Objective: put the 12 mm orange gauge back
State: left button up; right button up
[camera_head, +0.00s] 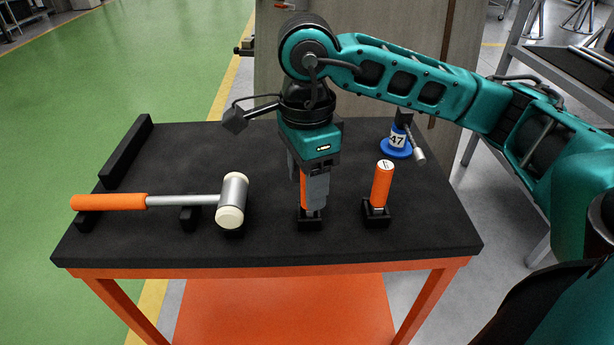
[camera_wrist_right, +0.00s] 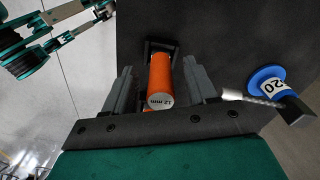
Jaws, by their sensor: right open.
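The 12 mm orange gauge (camera_wrist_right: 159,80) shows its "12 mm" end face in the right wrist view. It stands upright in a small black holder (camera_head: 310,223) on the black table top. My right gripper (camera_head: 313,192) points down over this gauge. Its fingers (camera_wrist_right: 158,82) are open, one on each side of the gauge, with gaps visible. In the head view the gripper partly hides the gauge. A second orange gauge (camera_head: 382,185) stands upright in another black holder (camera_head: 375,214) to the right; its marking is hard to read. My left gripper is not in view.
A mallet (camera_head: 232,195) with an orange handle lies on supports at the left. A blue-based tagged item (camera_head: 396,148), marked "47", stands at the back right. A blue disc (camera_wrist_right: 266,83) marked "20" shows in the wrist view. The table's front is clear.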

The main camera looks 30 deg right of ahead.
jog(key=shift+r, duration=0.25)
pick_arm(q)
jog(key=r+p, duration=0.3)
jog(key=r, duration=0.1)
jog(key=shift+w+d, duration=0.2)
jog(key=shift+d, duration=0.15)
pick_arm(e)
notch_tip(320, 180, up, 12)
jog(key=shift+r, duration=0.2)
